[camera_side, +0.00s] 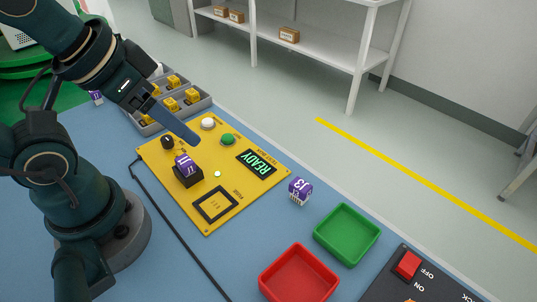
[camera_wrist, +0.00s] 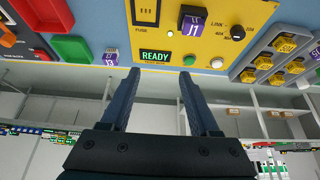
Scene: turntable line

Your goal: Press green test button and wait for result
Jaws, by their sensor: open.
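The yellow test panel (camera_side: 160,153) lies on the blue table. Its green button (camera_side: 228,139) sits beside a white button (camera_side: 208,123); the green button also shows in the wrist view (camera_wrist: 189,60), close by the right fingertip. The panel's display (camera_side: 257,163) is lit and reads READY. A purple block (camera_side: 185,163) sits in the black socket (camera_side: 189,179) on the panel. My gripper (camera_side: 194,140) is over the panel, its tips just left of the green button in the side view. In the wrist view its fingers (camera_wrist: 160,77) are apart with nothing between them. I cannot tell their height.
A loose purple block (camera_side: 300,190) stands right of the panel. Beyond it are a green tray (camera_side: 347,258), a red tray (camera_side: 299,290) and a dark box with a red switch (camera_side: 408,264). A grey compartment tray (camera_side: 206,103) holds several yellow parts behind the panel.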

